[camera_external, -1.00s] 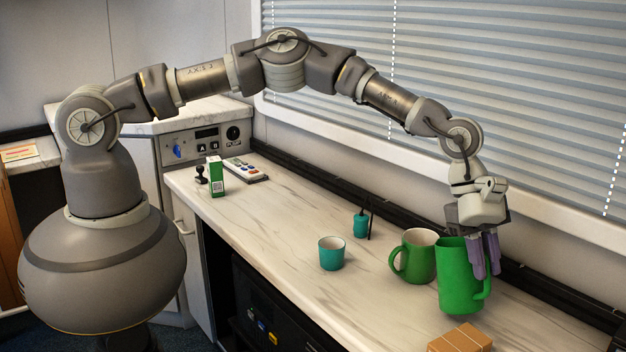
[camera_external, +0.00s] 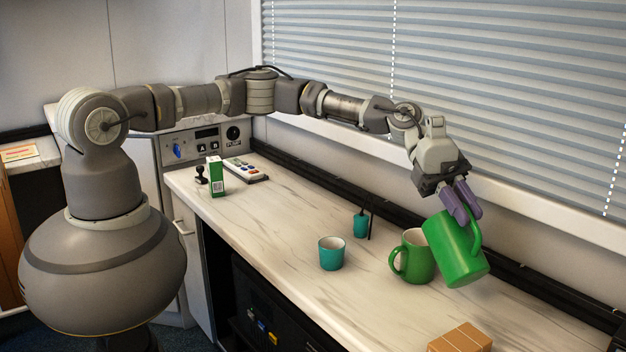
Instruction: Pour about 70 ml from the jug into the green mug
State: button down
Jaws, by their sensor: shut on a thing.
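The jug (camera_external: 455,250) is bright green with a handle at its upper right. My gripper (camera_external: 467,205) is shut on the jug at its handle side. The jug is raised off the counter and tilted, its upper end leaning left toward the green mug. The green mug (camera_external: 417,262) stands upright on the counter just left of the jug, its handle to the left. The jug overlaps the mug's right edge in this view. I cannot see any liquid, and the jug's opening is not clearly visible.
A teal cup (camera_external: 332,254) stands left of the mug, with a small teal pot (camera_external: 361,224) behind it. A brown box (camera_external: 460,339) sits at the front edge. The window blind (camera_external: 480,90) is behind my arm.

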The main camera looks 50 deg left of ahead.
jog(key=shift+w+a+r+h+b, duration=0.15)
jog(key=shift+a+r+h+b, duration=0.15)
jog(key=shift+a+h+b, duration=0.45)
jog(key=shift+d+r+g+b, duration=0.15)
jog(key=shift+g+b, duration=0.15)
jog(key=shift+b, duration=0.15)
jog(key=shift+w+a+r+h+b, duration=0.1)
jog(key=shift+a+h+b, duration=0.2)
jog(key=shift+b, duration=0.35)
jog(key=shift+w+a+r+h+b, duration=0.15)
jog(key=shift+a+h+b, duration=0.1)
jog(key=shift+b, duration=0.3)
jog(key=shift+a+r+b, duration=0.1)
jog(key=shift+a+b, duration=0.05)
jog(key=shift+b, duration=0.25)
jog(key=shift+a+r+h+b, duration=0.2)
jog(key=shift+h+b, duration=0.1)
jog(key=shift+b, duration=0.05)
jog(key=shift+w+a, duration=0.1)
jog(key=shift+w+a+r+h+b, duration=0.2)
jog(key=shift+a+h+b, duration=0.2)
jog(key=shift+a+b, duration=0.3)
jog(key=shift+w+a+r+n+g+h, duration=0.1)
jog(key=shift+w+a+n+g+h, duration=0.1)
jog(key=shift+a, duration=0.25)
jog(key=shift+w+a+r+n+g+h, duration=0.1)
jog(key=shift+a+g+h, duration=0.1)
jog(key=shift+a, duration=0.2)
